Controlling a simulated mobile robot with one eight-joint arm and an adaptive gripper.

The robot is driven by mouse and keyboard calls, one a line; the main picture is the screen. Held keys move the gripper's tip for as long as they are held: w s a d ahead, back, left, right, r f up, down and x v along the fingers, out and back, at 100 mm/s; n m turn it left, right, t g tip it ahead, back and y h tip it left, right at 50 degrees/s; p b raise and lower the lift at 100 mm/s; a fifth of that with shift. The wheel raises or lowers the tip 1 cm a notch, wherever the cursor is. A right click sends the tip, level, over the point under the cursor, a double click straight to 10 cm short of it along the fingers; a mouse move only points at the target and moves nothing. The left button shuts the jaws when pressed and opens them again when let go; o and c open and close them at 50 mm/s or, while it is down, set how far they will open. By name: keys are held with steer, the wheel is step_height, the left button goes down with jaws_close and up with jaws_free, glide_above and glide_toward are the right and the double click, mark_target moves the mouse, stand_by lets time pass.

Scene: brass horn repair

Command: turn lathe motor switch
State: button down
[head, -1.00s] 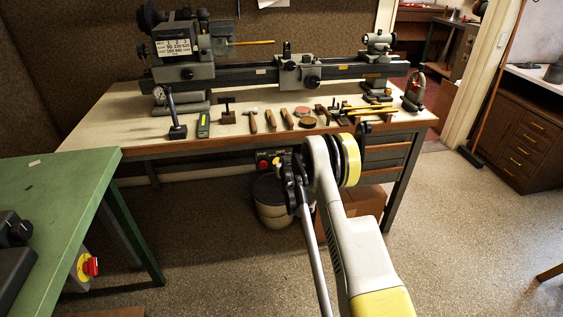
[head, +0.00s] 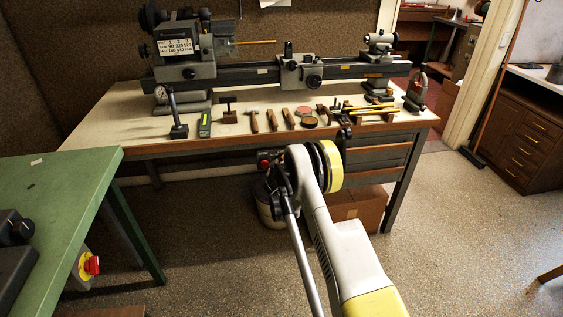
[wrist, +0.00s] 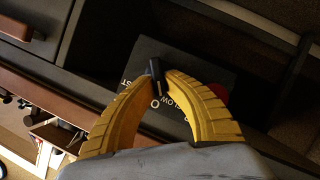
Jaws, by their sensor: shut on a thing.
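The lathe motor switch is a small black knob (wrist: 156,68) on a dark switch box (wrist: 195,58) in the wrist view. White lettering reads SLOW, O and a partly covered word ending in ST. My gripper (wrist: 161,77) has its two yellow ridged fingers closed around the knob, which stands between the fingertips. A red button (wrist: 220,92) on the box is partly hidden behind the right finger. In the head view the switch box (head: 265,157) hangs under the front edge of the lathe bench, mostly covered by my arm.
The lathe (head: 235,76) stands on the bench (head: 110,125), with hand tools along the front. Drawers (head: 375,157) are right of the box. A bin (head: 268,212) and a cardboard carton (head: 355,207) stand below. A green table (head: 65,195) is at left.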

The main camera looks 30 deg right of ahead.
steer(key=shift+n+h, duration=0.3)
steer(key=shift+h, duration=0.1)
stand_by(0.3)
steer(key=c, duration=1.5)
jaws_free()
steer(key=shift+f, duration=0.1)
steer(key=shift+o, duration=0.2)
steer(key=v, duration=1.2)
